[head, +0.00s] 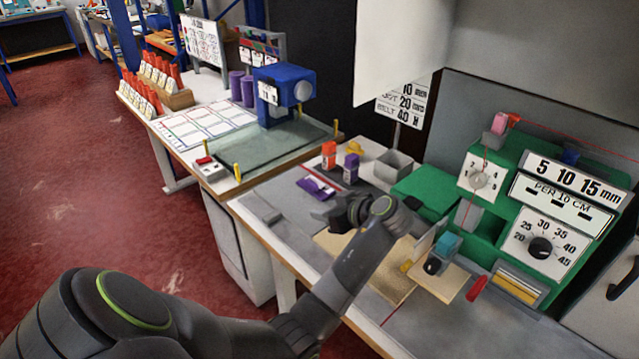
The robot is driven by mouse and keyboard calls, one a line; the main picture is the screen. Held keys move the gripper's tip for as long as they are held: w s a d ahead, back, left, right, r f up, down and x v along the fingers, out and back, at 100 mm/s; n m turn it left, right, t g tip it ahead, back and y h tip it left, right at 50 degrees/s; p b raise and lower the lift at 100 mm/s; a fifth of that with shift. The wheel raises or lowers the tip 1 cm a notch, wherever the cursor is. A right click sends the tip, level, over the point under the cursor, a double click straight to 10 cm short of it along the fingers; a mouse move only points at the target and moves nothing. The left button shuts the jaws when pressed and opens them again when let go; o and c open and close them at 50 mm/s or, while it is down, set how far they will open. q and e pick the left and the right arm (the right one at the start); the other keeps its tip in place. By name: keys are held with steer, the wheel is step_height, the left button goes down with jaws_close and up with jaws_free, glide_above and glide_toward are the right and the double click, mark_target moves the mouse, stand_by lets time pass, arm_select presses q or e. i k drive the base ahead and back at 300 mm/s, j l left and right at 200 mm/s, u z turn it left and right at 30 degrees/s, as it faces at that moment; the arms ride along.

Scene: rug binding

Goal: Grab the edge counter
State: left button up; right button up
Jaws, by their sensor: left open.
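No thing in the head view is clearly labelled as the edge counter, so I cannot tell for sure which one it is. My left gripper (328,213) is open over the grey bench top, just in front of the flat purple piece. It appears empty; its fingers are small and dark. My right gripper is not in view.
A green machine (500,235) with dials stands at the right. A grey open bin (393,166) and a yellow piece (354,148) are behind the gripper. A red-handled tool (477,288) lies at the right. A blue press (285,90) stands on the farther table. The bench's front left is mostly clear.

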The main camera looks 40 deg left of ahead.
mark_target(321, 192)
steer(key=i+j, duration=0.25)
steer(key=i, duration=0.15)
steer(key=j+z, duration=0.2)
steer(key=j, duration=0.75)
